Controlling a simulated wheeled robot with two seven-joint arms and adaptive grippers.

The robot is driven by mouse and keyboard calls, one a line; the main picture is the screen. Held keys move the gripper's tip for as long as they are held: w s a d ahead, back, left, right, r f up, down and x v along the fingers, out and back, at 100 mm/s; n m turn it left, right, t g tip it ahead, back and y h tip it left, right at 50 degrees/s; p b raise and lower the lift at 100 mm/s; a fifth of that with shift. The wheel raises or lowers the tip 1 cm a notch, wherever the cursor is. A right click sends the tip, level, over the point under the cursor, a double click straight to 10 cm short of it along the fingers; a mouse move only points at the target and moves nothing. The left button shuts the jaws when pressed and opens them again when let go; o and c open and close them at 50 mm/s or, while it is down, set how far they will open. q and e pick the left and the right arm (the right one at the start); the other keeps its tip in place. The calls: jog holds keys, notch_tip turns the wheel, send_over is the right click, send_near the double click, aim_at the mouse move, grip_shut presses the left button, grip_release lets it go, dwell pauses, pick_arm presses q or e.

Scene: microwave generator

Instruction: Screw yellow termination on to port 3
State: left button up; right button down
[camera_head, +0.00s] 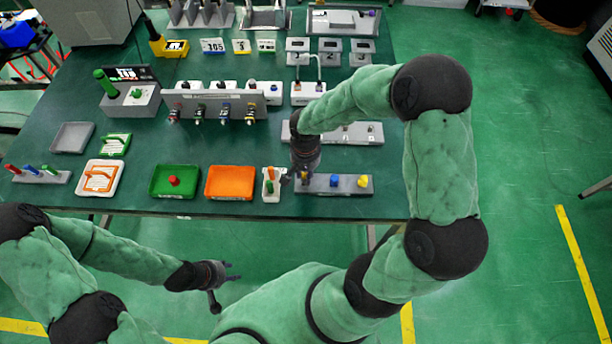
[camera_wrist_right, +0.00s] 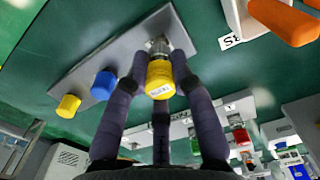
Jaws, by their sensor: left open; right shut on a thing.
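My right gripper (camera_head: 304,176) is over the left end of a grey holder block (camera_head: 349,189) at the table's front edge. In the right wrist view its fingers (camera_wrist_right: 157,66) are closed around a yellow termination (camera_wrist_right: 160,85) with a silver metal end and a white label. The metal end is at the block surface; I cannot tell whether it is seated or lifted. A blue cap (camera_head: 334,181) and another yellow cap (camera_head: 363,181) stand on the same block. My left gripper (camera_head: 228,272) is open and empty, in front of the table. I cannot read which port is 3.
A grey upright panel (camera_head: 231,107) with several coloured connectors stands mid-table. Green (camera_head: 160,192) and orange (camera_head: 214,190) trays lie at the front. A white holder (camera_head: 271,195) with an orange-handled item is just left of my right gripper. Green table shows between panel and trays.

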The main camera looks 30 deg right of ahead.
pick_arm(q)
jog(key=shift+r+p, duration=1.55)
jog(key=shift+r, duration=0.05)
pick_arm(e)
jog(key=shift+r, duration=2.35)
pick_arm(q)
jog(key=shift+f, duration=0.2)
